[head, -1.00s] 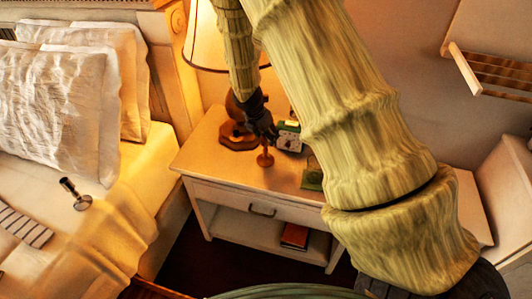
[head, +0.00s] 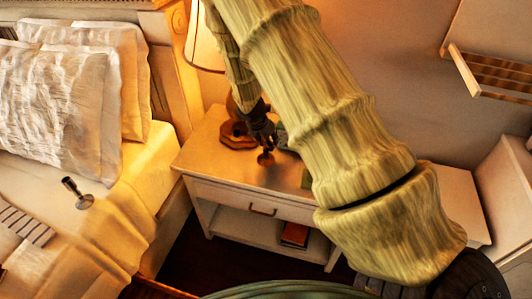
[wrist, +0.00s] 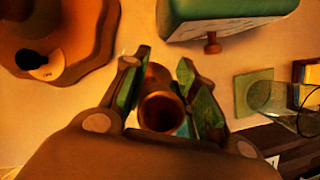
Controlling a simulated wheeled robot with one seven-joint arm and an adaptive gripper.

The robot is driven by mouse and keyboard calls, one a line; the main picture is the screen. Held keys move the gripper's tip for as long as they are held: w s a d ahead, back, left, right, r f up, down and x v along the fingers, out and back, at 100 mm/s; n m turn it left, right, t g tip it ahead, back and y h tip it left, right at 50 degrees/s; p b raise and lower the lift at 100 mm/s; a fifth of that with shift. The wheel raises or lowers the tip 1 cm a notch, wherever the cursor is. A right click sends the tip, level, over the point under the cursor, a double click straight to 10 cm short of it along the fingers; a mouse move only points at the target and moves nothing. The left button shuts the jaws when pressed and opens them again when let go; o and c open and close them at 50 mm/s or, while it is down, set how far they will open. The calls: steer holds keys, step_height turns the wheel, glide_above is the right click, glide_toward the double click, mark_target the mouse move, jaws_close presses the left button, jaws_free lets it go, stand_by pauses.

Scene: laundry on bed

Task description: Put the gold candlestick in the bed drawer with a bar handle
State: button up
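The gold candlestick (head: 266,159) stands on the nightstand top; its upper part is hidden by my gripper in the head view. In the wrist view its round hollow top (wrist: 160,110) lies between the two fingers. My gripper (head: 262,140) points down around the candlestick from above. Its fingers (wrist: 163,80) look spread on either side of it, with no clear grip. The nightstand drawer (head: 225,198) with a bar handle (head: 262,210) looks shut, below the nightstand top.
A lamp (head: 238,135) and a green clock (wrist: 230,12) stand close to the gripper. A green coaster (wrist: 253,92) and glasses lie to the right in the wrist view. A red book (head: 295,235) is on the lower shelf. Another candlestick (head: 76,192) is on the bed.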

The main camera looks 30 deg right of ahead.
jaws_close()
